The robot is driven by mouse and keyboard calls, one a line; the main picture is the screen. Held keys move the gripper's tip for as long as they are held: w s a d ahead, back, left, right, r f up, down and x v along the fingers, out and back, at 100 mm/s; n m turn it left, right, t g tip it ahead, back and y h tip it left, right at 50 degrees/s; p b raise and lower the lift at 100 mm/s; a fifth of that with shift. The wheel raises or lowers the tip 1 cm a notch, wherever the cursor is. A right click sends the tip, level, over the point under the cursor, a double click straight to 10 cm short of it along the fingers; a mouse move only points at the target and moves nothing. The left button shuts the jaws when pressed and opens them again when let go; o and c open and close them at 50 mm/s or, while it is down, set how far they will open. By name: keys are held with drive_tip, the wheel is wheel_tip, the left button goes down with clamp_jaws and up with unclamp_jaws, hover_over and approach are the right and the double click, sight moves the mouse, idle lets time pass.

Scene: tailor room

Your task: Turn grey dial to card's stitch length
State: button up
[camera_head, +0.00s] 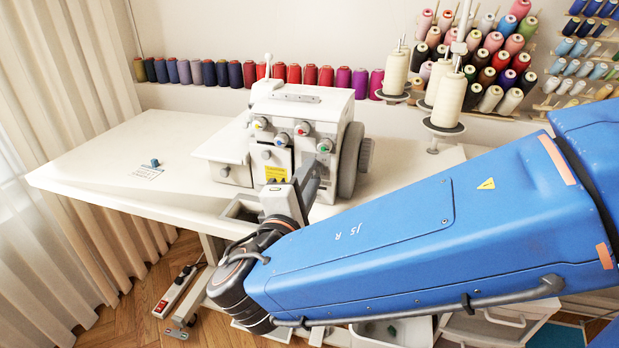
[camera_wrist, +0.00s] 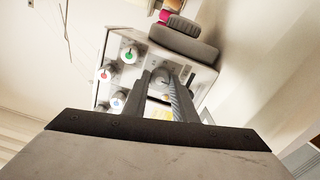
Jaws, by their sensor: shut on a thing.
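The white sewing machine (camera_head: 300,110) stands on the table with yellow, blue, red and green marked knobs on its front. My gripper (camera_head: 313,172) reaches up to the front right of the machine, below the green knob (camera_head: 324,146). In the wrist view, the fingers of my gripper (camera_wrist: 161,82) close around the grey dial (camera_wrist: 160,77), which is largely hidden between them. The dial is hidden behind my gripper in the head view. A small white card (camera_head: 148,173) lies on the left of the table under or beside a blue item (camera_head: 155,162); its print is too small to read.
A large grey handwheel (camera_head: 352,158) sticks out at the machine's right side, close to my gripper. White thread cones (camera_head: 449,98) stand behind at the right. The white table (camera_head: 110,150) is mostly clear at the left.

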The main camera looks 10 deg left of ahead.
drive_tip(key=o, duration=1)
drive_tip(key=shift+o, duration=0.2)
drive_tip(key=s+a, duration=0.2)
drive_tip(key=s, duration=1.5)
drive_tip(key=shift+s+a, duration=0.15)
drive_tip(key=shift+a, duration=0.05)
